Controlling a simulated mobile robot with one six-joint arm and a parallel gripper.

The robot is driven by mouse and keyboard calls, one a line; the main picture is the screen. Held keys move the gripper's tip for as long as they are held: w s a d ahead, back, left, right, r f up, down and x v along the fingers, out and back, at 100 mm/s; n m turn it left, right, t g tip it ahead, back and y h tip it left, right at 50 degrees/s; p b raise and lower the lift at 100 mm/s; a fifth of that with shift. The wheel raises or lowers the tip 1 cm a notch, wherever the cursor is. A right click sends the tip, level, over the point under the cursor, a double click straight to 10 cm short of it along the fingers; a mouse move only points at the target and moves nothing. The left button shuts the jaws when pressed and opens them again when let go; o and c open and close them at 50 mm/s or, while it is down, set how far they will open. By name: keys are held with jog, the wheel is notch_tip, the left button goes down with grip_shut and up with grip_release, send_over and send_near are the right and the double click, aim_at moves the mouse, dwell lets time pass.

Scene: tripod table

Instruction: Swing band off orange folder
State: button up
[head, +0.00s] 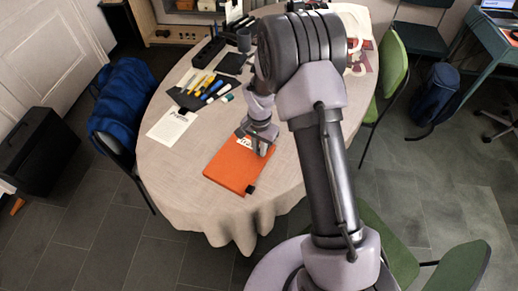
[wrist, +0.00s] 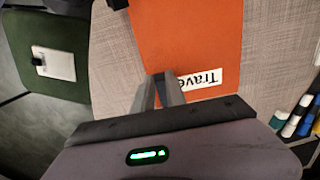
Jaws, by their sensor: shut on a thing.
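The orange folder (head: 232,168) lies flat on the round table, with a white "Travel" label (wrist: 200,79) at its far end. A small black piece (head: 250,188) sits at its near right corner; it also shows at the top of the wrist view (wrist: 117,4). My gripper (head: 263,150) is low at the folder's far right edge, beside the label. In the wrist view its fingers (wrist: 163,88) are close together with a thin dark strip between them, apparently the band.
Markers (head: 212,88) on a dark mat and a white printed sheet (head: 172,126) lie left of the folder. A mug (head: 244,39) and dark boxes stand farther back. Bare cloth lies left and in front. Green chairs (head: 393,62) stand at the right.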

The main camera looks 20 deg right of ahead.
jog(key=shift+w+d+r+p, duration=0.2)
jog(key=shift+r+p, duration=0.1)
jog(key=shift+r, duration=0.15)
jog(key=shift+w+d+r+p, duration=0.15)
jog(key=shift+r+p, duration=0.1)
jog(key=shift+r, duration=0.2)
jog(key=shift+w+d+r+p, duration=0.4)
jog(key=shift+r, duration=0.3)
jog(key=w+d+r+p, duration=0.3)
jog(key=w+d+r, duration=0.1)
jog(key=w+d, duration=0.6)
jog(key=shift+p, duration=0.35)
jog(key=shift+w+d+r, duration=0.1)
jog(key=shift+w+d, duration=0.15)
grip_shut()
jog(key=shift+w+d, duration=0.6)
dwell(1.0)
jog(key=shift+c, duration=0.7)
grip_release()
